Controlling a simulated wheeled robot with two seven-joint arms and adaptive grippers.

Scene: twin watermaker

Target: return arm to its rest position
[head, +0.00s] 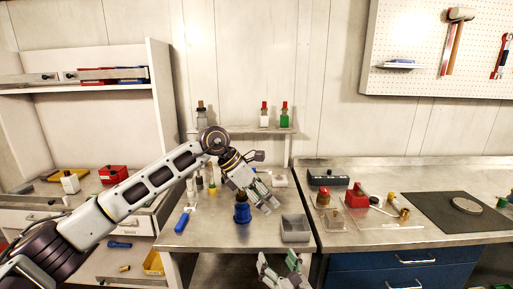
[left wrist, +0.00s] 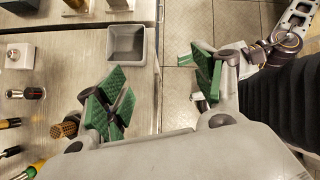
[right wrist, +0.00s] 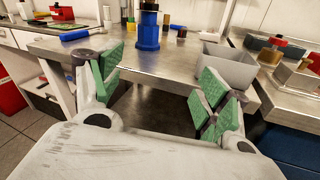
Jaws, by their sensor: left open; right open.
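My left arm reaches across the head view from the lower left. My left gripper (head: 262,203) hangs over the middle steel table (head: 215,236), close to a blue bottle-like part (head: 242,212). In the left wrist view its green-padded fingers (left wrist: 160,88) are apart with nothing between them. My right gripper (head: 281,268) is low at the bottom of the head view, in front of the table's front edge. In the right wrist view its green-padded fingers (right wrist: 160,88) are spread and empty, with the blue part (right wrist: 148,30) standing beyond them on the table.
An open grey bin (head: 295,236) stands at the table's front right. A blue-handled tool (head: 182,221) lies at the left. A small shelf (head: 245,130) holds bottles behind. The right bench (head: 340,240) carries a red part (head: 356,196) and a dark mat (head: 445,222).

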